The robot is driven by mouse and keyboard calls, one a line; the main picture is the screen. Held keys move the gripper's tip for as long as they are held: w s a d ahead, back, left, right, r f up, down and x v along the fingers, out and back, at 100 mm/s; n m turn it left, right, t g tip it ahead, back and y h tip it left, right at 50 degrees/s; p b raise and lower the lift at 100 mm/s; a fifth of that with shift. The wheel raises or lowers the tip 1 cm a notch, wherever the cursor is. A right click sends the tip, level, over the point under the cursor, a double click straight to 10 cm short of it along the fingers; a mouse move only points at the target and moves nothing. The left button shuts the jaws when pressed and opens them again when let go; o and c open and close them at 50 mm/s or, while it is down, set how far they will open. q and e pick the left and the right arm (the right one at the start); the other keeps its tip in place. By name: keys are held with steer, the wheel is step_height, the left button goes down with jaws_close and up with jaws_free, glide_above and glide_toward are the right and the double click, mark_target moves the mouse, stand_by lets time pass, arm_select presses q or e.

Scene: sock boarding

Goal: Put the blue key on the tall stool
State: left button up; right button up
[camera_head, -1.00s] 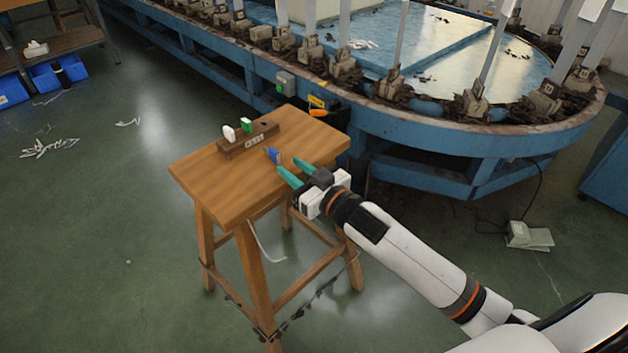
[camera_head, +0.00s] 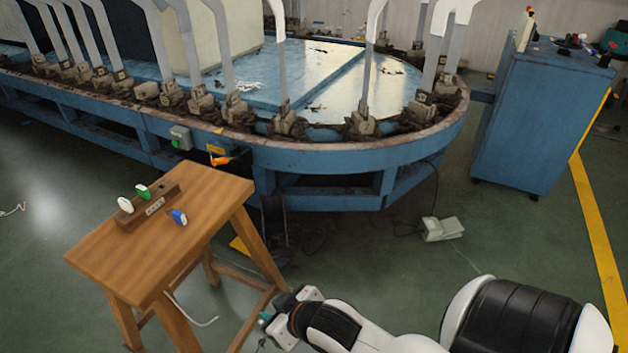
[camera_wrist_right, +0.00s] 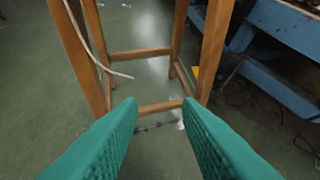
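The blue key (camera_head: 178,216) is on the top of the tall wooden stool (camera_head: 120,262), in front of the right end of a small slotted block. I cannot tell whether it touches the block. My right gripper (camera_head: 268,320) is away from the key, lower and to the right of the stool top. In the right wrist view, its two teal fingers (camera_wrist_right: 160,135) are apart with nothing between them, and the stool's legs and rungs (camera_wrist_right: 140,53) show ahead. My left gripper is not in view.
The dark wooden block (camera_head: 150,208) on the stool holds a white key (camera_head: 125,205) and a green key (camera_head: 142,191). A blue sock-boarding machine (camera_head: 330,160) stands behind the stool. A blue cabinet (camera_head: 535,115) is at the right. A pale pedal (camera_head: 442,229) lies on the floor.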

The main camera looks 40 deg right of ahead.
steer(key=s+f+g, duration=0.3)
steer(key=s+g, duration=0.3)
steer(key=s, duration=0.6)
steer(key=shift+s+a+f, duration=0.3)
steer(key=shift+a, duration=0.05)
steer(key=shift+w, duration=0.15)
